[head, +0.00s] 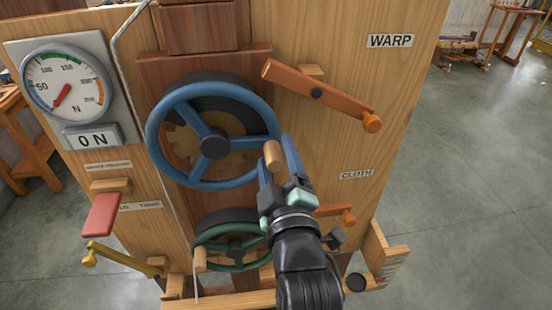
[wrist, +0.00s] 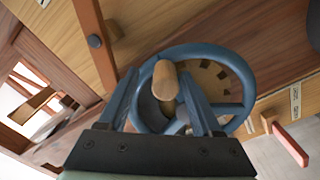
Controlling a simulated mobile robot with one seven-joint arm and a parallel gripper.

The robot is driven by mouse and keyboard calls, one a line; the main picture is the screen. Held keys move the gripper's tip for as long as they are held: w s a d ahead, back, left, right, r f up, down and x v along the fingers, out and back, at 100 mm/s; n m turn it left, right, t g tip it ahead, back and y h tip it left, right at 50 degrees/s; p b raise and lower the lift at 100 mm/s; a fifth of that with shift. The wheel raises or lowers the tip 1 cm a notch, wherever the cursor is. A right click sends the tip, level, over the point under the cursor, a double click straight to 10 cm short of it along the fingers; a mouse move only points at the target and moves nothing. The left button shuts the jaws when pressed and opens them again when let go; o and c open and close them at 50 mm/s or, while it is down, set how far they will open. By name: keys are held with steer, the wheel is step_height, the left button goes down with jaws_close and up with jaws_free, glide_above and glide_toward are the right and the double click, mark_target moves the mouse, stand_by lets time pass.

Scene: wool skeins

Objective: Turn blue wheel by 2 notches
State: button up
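The blue wheel (head: 160,118) is mounted upright on the wooden panel, with three spokes and a dark hub. Its light wooden handle (head: 273,157) sticks out from the rim at the right. My gripper (head: 276,150) is at this handle, its two blue fingers on either side of it. In the wrist view, the handle (wrist: 165,78) stands between the fingers of my open gripper (wrist: 160,76), with a gap on each side. The blue wheel (wrist: 245,78) shows behind them. A toothed wooden disc (head: 178,138) is partly hidden behind the spokes.
A green wheel (head: 205,237) with its own wooden handle sits just below. An orange lever (head: 320,92) is above right, and another orange lever (head: 335,210) is near my wrist. The gauge (head: 66,82) needle points near zero. Red and yellow levers (head: 102,214) are lower left.

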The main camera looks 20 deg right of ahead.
steer(key=shift+a+f, duration=0.15)
steer(key=shift+f, duration=0.05)
steer(key=shift+s, duration=0.3)
steer(key=v, duration=1.2)
steer(key=shift+s+r, duration=0.15)
steer(key=shift+s, duration=0.05)
steer(key=shift+a, duration=0.1)
